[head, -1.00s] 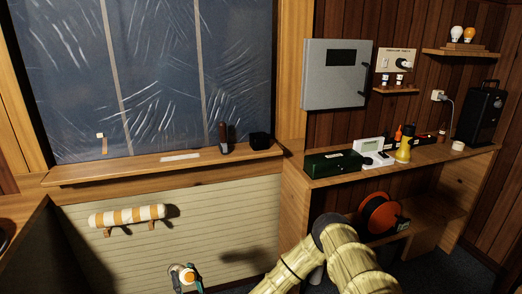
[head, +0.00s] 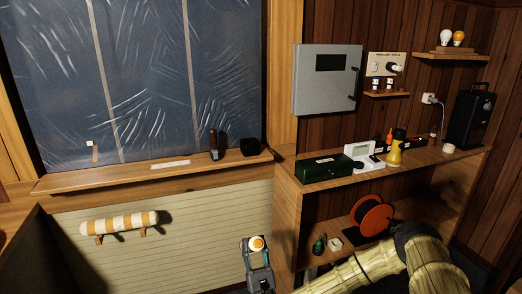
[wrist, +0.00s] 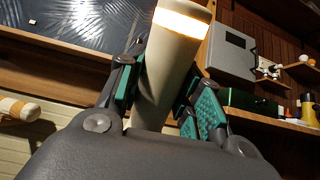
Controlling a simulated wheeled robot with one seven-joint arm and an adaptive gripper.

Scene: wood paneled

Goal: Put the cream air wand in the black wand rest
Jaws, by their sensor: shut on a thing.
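My gripper (head: 257,258) is shut on the cream air wand (head: 257,243), in front of the panelled wall below the window sill. In the wrist view the cream wand (wrist: 170,70) stands up between the green finger pads, tilted slightly right, with a glowing orange-white band near its top. Its lower end is hidden by the gripper body. A small black box-like holder (head: 250,147), which looks like the black wand rest, sits near the right end of the sill. It is above and behind my gripper, well apart from it. Its opening is too dark to make out.
A dark brown-and-grey upright object (head: 213,146) stands on the sill left of the black holder. A white strip (head: 170,164) lies farther left. A striped roll (head: 119,223) hangs on the wall. A green box (head: 328,168) and yellow flashlight (head: 394,154) stand on the right bench.

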